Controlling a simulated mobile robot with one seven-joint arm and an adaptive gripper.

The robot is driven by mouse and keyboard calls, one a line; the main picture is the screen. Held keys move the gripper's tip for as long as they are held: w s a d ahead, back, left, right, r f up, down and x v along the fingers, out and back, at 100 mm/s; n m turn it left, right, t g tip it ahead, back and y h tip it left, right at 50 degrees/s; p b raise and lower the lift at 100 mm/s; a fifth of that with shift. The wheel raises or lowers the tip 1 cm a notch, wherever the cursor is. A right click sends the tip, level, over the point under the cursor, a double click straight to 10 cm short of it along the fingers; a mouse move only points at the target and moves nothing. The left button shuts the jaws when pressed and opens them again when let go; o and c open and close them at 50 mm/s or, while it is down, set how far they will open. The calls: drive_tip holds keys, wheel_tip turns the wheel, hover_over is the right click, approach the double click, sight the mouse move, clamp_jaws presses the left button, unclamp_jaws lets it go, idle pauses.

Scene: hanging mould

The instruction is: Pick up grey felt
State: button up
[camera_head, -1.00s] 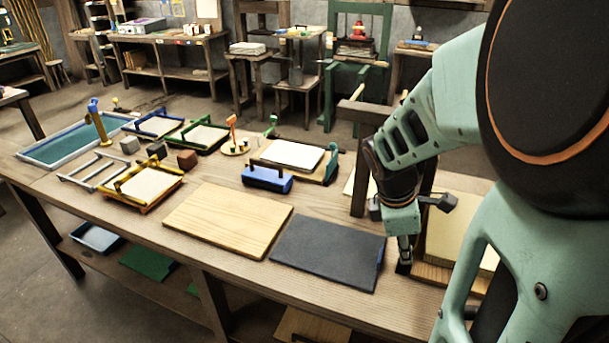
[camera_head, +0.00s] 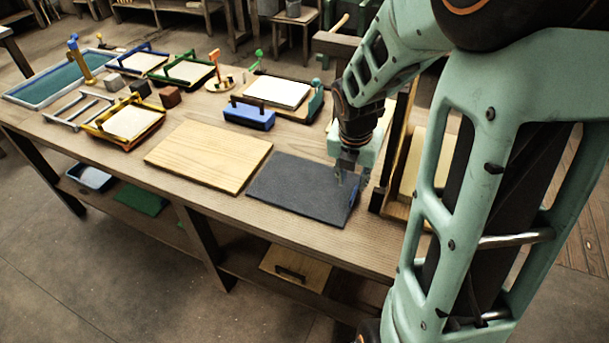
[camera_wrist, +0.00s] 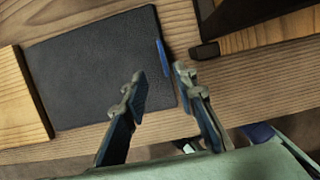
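The grey felt (camera_head: 298,184) is a flat dark grey sheet lying on the wooden table, right of a pale wooden board. In the wrist view the felt (camera_wrist: 85,62) fills the upper left, with a small blue tab (camera_wrist: 164,58) on its right edge. My gripper (camera_head: 348,172) is over the felt's right end in the head view. In the wrist view my gripper (camera_wrist: 158,80) has its two fingers apart, one over the felt and the other right of its tabbed edge. The fingertips' height above the felt is hard to tell.
The pale board (camera_head: 208,155) lies just left of the felt. A wooden frame (camera_head: 392,140) stands close on the right of my gripper. The table's front strip is bare.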

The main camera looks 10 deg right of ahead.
sight(354, 193)
drive_tip(key=x, duration=0.2)
drive_tip(key=b+x, duration=0.1)
drive_tip(key=x, duration=0.4)
drive_tip(key=shift+d+f+b, duration=0.3)
drive_tip(key=shift+d+b, duration=0.1)
drive_tip(key=shift+c, duration=0.2)
clamp_jaws()
